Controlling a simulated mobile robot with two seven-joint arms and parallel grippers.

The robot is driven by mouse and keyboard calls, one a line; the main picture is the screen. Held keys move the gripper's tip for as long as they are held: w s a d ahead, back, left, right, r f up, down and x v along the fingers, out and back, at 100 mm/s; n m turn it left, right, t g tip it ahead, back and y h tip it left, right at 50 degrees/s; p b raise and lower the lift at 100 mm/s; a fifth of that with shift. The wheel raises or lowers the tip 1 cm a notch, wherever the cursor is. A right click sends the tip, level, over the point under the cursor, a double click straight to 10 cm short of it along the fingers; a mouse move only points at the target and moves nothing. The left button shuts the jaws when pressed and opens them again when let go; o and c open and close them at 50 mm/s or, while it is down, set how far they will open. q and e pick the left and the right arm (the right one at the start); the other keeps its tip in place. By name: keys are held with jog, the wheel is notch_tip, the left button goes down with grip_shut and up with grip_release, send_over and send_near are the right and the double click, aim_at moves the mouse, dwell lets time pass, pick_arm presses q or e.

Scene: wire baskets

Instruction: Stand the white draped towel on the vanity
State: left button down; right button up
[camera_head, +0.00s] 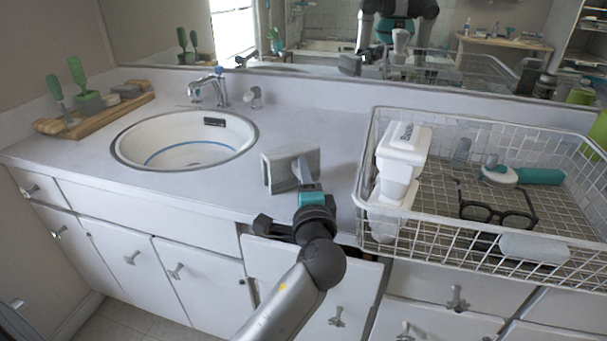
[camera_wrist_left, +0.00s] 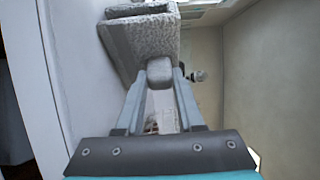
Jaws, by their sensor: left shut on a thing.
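The white draped towel (camera_head: 279,172) looks light grey and folded, and is upright at the front part of the vanity counter (camera_head: 200,185), between the sink and the wire basket. My left gripper (camera_head: 304,174) is shut on its near side. In the left wrist view the rough-textured towel (camera_wrist_left: 140,42) is at the top, with a part of it between the fingertips of the gripper (camera_wrist_left: 160,75). The towel's underside is hidden, so I cannot tell whether it touches the counter. My right gripper is not in view.
A wire basket (camera_head: 449,226) to the right holds white containers (camera_head: 402,150), dark glasses (camera_head: 497,211) and a teal-handled brush (camera_head: 538,176). The round sink (camera_head: 186,140) and faucet (camera_head: 209,90) are left. A wooden tray (camera_head: 97,117) stands far left. Counter behind the towel is clear.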

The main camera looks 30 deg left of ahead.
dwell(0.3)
pick_arm(q)
jog(key=shift+c, duration=2.2)
grip_release()
jog(key=shift+f, duration=0.1)
jog(key=shift+v, duration=4.05)
